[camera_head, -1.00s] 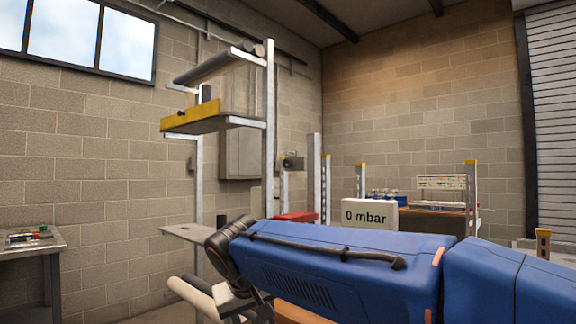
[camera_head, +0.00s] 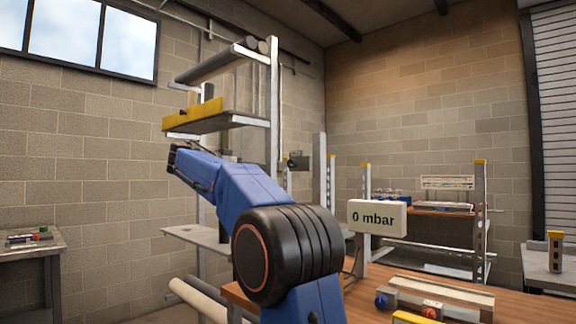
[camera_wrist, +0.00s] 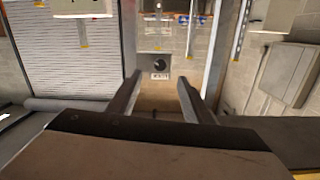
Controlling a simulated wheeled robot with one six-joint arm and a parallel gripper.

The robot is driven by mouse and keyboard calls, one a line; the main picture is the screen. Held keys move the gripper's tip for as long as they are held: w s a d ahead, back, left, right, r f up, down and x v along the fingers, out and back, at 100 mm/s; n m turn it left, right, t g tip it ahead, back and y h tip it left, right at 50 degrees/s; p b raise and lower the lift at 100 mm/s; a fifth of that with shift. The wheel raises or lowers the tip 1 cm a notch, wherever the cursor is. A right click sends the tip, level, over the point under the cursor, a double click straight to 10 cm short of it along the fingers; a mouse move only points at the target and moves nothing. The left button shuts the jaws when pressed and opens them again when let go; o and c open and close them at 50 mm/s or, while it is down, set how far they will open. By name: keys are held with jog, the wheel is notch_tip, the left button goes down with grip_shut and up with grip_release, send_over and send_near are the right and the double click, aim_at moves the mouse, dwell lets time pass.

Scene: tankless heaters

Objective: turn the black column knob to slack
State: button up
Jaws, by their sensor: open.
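The label is too small to read. My gripper (camera_wrist: 159,79) is open and empty; its two dark fingers stand on either side of the knob in the picture, with the knob farther off and apart from them. In the head view a grey box with a dark round part (camera_head: 294,160) sits on a post behind my arm; I cannot tell if this is the same knob. My gripper is not clearly visible there.
A white display reading 0 mbar (camera_head: 377,217) stands above a wooden bench (camera_head: 385,278) with blue and red fittings. A metal rack (camera_head: 271,110) with a yellow-edged shelf rises behind my arm. A side table (camera_head: 35,240) is at far left.

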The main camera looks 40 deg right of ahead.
jog(key=r+m, duration=0.1)
send_near(290, 163)
jog(key=shift+g+h, duration=0.3)
jog(key=d, duration=0.9)
jog(key=shift+w+f, duration=0.3)
jog(key=shift+w, duration=0.1)
jog(key=c, duration=1.1)
